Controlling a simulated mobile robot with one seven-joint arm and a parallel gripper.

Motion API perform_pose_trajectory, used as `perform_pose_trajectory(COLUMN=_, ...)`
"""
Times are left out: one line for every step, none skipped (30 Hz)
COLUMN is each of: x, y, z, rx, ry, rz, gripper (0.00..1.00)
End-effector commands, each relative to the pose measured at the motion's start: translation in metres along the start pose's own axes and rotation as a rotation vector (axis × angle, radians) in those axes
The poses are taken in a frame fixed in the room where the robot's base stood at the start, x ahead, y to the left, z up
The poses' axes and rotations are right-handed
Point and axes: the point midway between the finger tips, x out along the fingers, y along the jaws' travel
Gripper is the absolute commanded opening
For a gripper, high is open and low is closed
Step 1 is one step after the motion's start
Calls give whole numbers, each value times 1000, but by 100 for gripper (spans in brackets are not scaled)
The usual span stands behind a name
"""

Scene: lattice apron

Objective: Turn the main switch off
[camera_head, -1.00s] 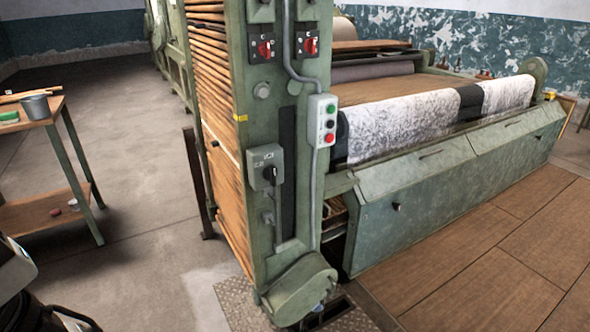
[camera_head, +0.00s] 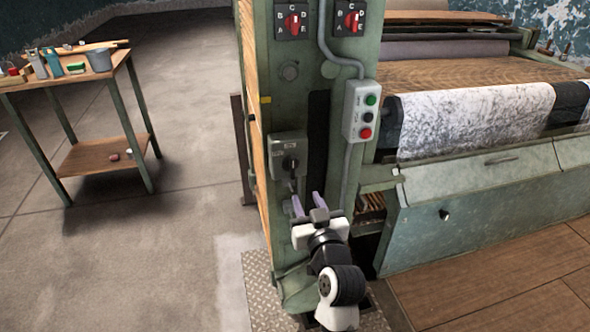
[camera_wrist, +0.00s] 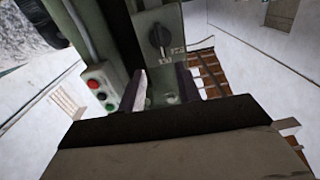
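A grey switch box with a black rotary knob (camera_head: 290,163) is fixed to the front of the green machine post. I take it to be the main switch. The knob also shows at the top of the wrist view (camera_wrist: 160,37), with small marks beside it that I cannot read. My gripper (camera_head: 308,202) is just below the box in the head view. In the wrist view my gripper (camera_wrist: 163,86) has its two fingers apart with nothing between them, and the knob lies beyond the fingertips. No contact with the knob shows.
Two red selector switches (camera_head: 292,22) (camera_head: 350,18) sit above. A grey conduit (camera_head: 345,67) runs down the post. A wooden table (camera_head: 70,82) stands left, with open floor between.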

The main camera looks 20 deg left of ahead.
Motion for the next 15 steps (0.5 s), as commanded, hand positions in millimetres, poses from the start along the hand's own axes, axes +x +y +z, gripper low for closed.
perform_pose_trajectory(x=11, y=-2, z=-4, rx=-1, ry=2, rz=-4, gripper=34)
perform_pose_trajectory(x=17, y=-1, z=-4, rx=-1, ry=2, rz=-3, gripper=34)
perform_pose_trajectory(x=26, y=-1, z=-4, rx=-1, ry=1, rz=-2, gripper=34)
perform_pose_trajectory(x=33, y=-1, z=-4, rx=-1, ry=2, rz=-2, gripper=34)
perform_pose_trajectory(x=40, y=-1, z=-5, rx=-1, ry=3, rz=-3, gripper=34)
perform_pose_trajectory(x=49, y=-1, z=-4, rx=-1, ry=2, rz=-2, gripper=34)
perform_pose_trajectory(x=55, y=-1, z=-5, rx=-1, ry=3, rz=-2, gripper=34)
perform_pose_trajectory(x=62, y=-1, z=-5, rx=-1, ry=3, rz=-2, gripper=34)
perform_pose_trajectory(x=70, y=-1, z=-5, rx=-1, ry=3, rz=-3, gripper=34)
perform_pose_trajectory(x=76, y=-1, z=-4, rx=0, ry=3, rz=-2, gripper=34)
perform_pose_trajectory(x=81, y=-1, z=-4, rx=0, ry=3, rz=-2, gripper=34)
perform_pose_trajectory(x=88, y=-1, z=-4, rx=-1, ry=3, rz=-2, gripper=34)
perform_pose_trajectory(x=92, y=-2, z=-4, rx=-1, ry=3, rz=-2, gripper=34)
perform_pose_trajectory(x=97, y=-1, z=-4, rx=-1, ry=3, rz=-2, gripper=34)
perform_pose_trajectory(x=102, y=-1, z=-4, rx=-1, ry=4, rz=-1, gripper=34)
